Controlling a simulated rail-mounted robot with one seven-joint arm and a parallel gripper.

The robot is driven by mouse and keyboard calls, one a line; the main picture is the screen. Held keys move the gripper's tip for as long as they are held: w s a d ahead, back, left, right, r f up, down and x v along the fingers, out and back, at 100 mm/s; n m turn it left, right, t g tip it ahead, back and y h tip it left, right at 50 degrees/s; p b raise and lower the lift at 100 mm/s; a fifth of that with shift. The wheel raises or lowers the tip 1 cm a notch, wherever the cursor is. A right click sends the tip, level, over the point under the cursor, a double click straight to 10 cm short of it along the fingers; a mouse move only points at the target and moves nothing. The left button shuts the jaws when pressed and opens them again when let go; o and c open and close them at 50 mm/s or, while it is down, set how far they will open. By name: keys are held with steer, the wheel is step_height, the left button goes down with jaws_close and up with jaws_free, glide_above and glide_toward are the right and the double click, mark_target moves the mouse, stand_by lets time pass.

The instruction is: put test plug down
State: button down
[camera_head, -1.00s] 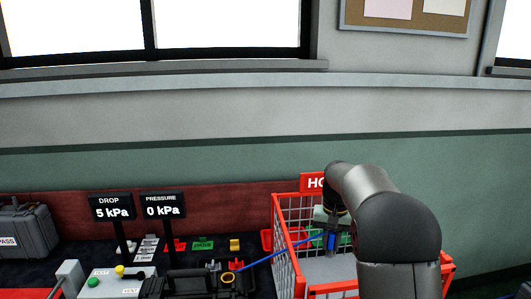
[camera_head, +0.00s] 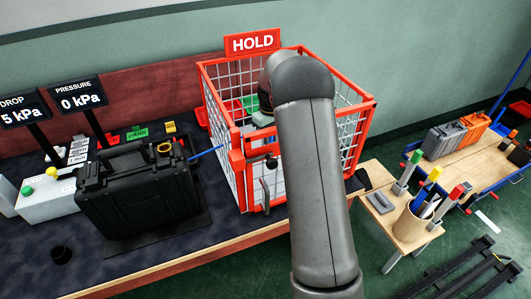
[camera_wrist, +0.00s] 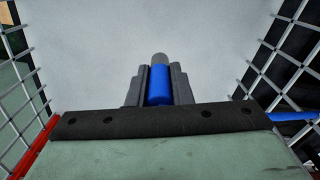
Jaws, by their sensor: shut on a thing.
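The test plug (camera_wrist: 159,86) is a blue cylinder with a grey tip, seen in the wrist view. My gripper (camera_wrist: 159,75) is shut on it, with one dark finger on each side. Pale, plain surface lies beyond the plug; I cannot tell whether the tip touches it. In the head view my arm reaches into the red wire cage (camera_head: 236,140) marked HOLD, and hides the fingers and plug. A blue hose (camera_head: 206,152) runs from the black case (camera_head: 138,195) to the cage; blue hose also shows at the right of the wrist view (camera_wrist: 292,116).
Cage mesh stands on both sides of my gripper. Pressure displays (camera_head: 80,100) and a white button box (camera_head: 48,193) are at the left. A pen cup (camera_head: 412,225) on a small wooden table and a cart (camera_head: 455,165) with cases are at the right.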

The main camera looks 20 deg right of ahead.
steer(key=shift+f, duration=3.2)
steer(key=c, duration=1.3)
jaws_free()
steer(key=shift+o, duration=0.5)
step_height(320, 180, up, 12)
steer(key=shift+r, duration=0.2)
